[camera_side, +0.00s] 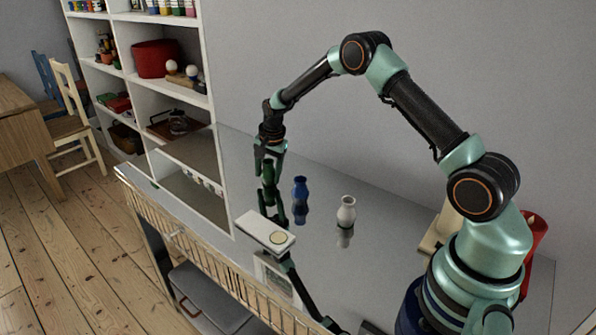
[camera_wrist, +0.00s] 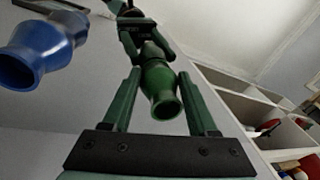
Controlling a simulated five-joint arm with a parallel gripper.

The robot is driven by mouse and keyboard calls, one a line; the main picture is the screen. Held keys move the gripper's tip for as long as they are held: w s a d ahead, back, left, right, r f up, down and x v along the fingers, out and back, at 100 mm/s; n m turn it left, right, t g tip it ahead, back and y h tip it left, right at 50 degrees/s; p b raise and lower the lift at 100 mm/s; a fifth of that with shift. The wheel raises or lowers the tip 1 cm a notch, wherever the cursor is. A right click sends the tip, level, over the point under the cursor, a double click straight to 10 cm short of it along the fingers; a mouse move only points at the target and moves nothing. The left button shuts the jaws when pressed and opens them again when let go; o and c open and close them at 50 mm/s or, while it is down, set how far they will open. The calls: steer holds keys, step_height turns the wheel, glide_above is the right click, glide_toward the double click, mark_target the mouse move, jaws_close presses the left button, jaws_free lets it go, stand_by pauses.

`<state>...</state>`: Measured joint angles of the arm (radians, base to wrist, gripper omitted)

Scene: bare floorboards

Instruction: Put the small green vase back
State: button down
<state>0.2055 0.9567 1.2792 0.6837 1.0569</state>
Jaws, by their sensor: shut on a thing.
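The small green vase (camera_side: 268,171) is upright in my gripper (camera_side: 269,157), above the shiny grey tabletop. In the wrist view the green vase (camera_wrist: 160,82) sits between the two fingers of my gripper (camera_wrist: 158,92), with its open mouth towards the camera. Its reflection shows beneath it; I cannot tell whether its base touches the top. A blue vase (camera_side: 301,187) stands just to its right, and shows in the wrist view (camera_wrist: 38,50) at upper left. A white vase (camera_side: 346,211) stands further right. A pale slab with a tan round mark (camera_side: 262,231) is in front of the green vase.
A white shelf unit (camera_side: 206,100) rises behind and left, holding a red bin (camera_side: 156,58) and small items. A slatted rail (camera_side: 200,255) runs along the tabletop's front edge. Red and cream items (camera_side: 536,232) stand near my base.

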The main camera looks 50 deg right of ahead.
steer(key=shift+c, duration=0.9)
jaws_free()
steer(key=shift+f, duration=0.1)
steer(key=s+a+r+n, duration=0.2)
steer(key=s+r, duration=0.2)
steer(key=r, duration=0.6)
steer(key=s+a+r+n, duration=0.1)
steer(key=s+a+r, duration=0.15)
steer(key=r, duration=0.65)
steer(key=s+a+r+n+t, duration=0.1)
steer(key=s+n, duration=0.4)
steer(key=s, duration=0.5)
steer(key=s+a+r+n+t, duration=0.2)
steer(key=s+a+n, duration=0.4)
steer(key=s, duration=0.4)
steer(key=shift+r+y, duration=0.3)
steer(key=shift+r, duration=0.45)
